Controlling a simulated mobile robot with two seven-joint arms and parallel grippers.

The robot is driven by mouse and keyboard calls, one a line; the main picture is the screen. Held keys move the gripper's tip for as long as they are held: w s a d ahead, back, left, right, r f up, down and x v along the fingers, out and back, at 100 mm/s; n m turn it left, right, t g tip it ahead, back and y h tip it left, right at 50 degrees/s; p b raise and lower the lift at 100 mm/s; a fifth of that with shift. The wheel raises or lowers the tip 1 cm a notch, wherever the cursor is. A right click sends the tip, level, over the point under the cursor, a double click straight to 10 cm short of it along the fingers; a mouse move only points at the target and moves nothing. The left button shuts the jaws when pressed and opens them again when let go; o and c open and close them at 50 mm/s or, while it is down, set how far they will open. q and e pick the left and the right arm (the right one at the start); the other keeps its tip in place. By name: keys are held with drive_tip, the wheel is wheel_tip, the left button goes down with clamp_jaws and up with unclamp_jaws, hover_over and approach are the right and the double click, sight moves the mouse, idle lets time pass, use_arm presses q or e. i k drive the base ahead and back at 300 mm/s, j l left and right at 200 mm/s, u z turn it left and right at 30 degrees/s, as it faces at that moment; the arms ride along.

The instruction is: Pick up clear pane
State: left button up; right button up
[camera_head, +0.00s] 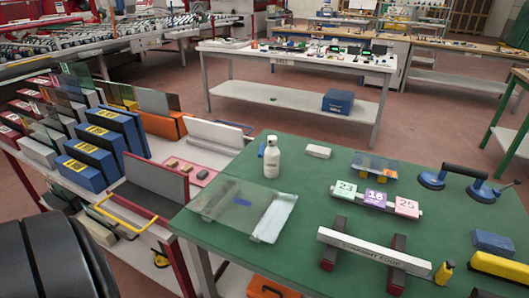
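A clear pane (228,208) lies flat on the green table (310,178) at its left side, close to the left edge. A white strip or cloth (275,218) lies at the pane's right end; I cannot tell if it is under or on it. Neither of my grippers is in the head view. A large black rounded part, probably mine, fills the lower left corner, apart from the pane.
A white bottle (271,158) stands just behind the pane. A numbered block (375,198), a straight edge bar (374,250) and a blue suction lifter (465,180) are to the right. A rack with blue boxes (92,163) stands left of the table.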

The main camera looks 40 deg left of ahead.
sight(259, 210)
drive_tip(key=i+j+u, duration=0.1)
drive_tip(key=u, duration=1.4)
drive_tip(key=j, duration=0.05)
